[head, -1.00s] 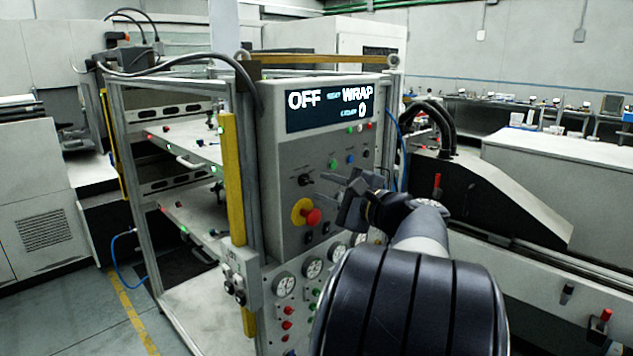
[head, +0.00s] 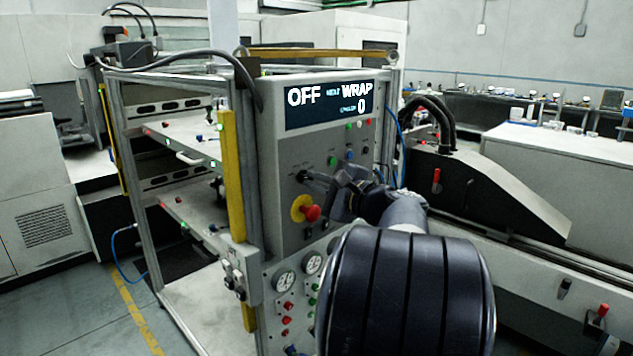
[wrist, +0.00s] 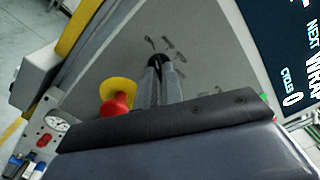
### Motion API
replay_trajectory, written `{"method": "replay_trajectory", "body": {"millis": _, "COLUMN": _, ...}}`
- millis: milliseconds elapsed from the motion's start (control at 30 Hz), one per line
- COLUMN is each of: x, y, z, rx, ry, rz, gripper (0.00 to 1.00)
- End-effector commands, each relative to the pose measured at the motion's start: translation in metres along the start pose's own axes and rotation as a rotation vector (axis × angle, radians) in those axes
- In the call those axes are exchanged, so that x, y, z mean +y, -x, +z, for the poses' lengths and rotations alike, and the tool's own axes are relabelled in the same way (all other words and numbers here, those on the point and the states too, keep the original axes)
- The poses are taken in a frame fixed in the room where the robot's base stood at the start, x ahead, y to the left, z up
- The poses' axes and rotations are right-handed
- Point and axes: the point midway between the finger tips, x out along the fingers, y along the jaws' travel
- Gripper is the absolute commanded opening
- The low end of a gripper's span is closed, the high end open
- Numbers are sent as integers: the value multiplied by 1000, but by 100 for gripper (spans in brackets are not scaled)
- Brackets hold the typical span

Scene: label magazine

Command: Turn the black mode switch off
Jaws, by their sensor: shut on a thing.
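The black mode switch (head: 301,176) is on the grey control panel (head: 285,155), below the display and above the red emergency button. My gripper (head: 314,179) reaches it from the right and is shut on it. In the wrist view the switch (wrist: 154,61) shows as a dark knob at the tips of my fingers (wrist: 160,85). The fingers partly hide it, so its exact angle is hard to tell. Small printed labels sit around it. The display (head: 328,106) reads OFF, with WRAP and 0 at its right.
The red emergency button (head: 311,213) on its yellow collar (head: 298,206) sticks out just below my gripper. Small coloured buttons (head: 350,155) are up and right of the switch. Gauges (head: 284,281) are lower down. A yellow post (head: 231,175) stands left of the panel.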

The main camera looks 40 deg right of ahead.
Motion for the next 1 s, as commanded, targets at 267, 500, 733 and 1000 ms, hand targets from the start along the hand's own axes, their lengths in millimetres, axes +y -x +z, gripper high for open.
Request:
{"method": "replay_trajectory", "body": {"millis": 267, "x": 1, "y": 0, "z": 0, "rx": 0, "ry": 3, "rz": 1, "gripper": 0}}
{"method": "replay_trajectory", "body": {"millis": 500, "x": 3, "y": 0, "z": -1, "rx": -1, "ry": 55, "rz": 0, "gripper": 0}}
{"method": "replay_trajectory", "body": {"millis": 733, "x": 0, "y": 0, "z": 0, "rx": 0, "ry": 70, "rz": 1, "gripper": 0}}
{"method": "replay_trajectory", "body": {"millis": 1000, "x": 0, "y": 0, "z": 0, "rx": 0, "ry": 69, "rz": 1, "gripper": 19}}
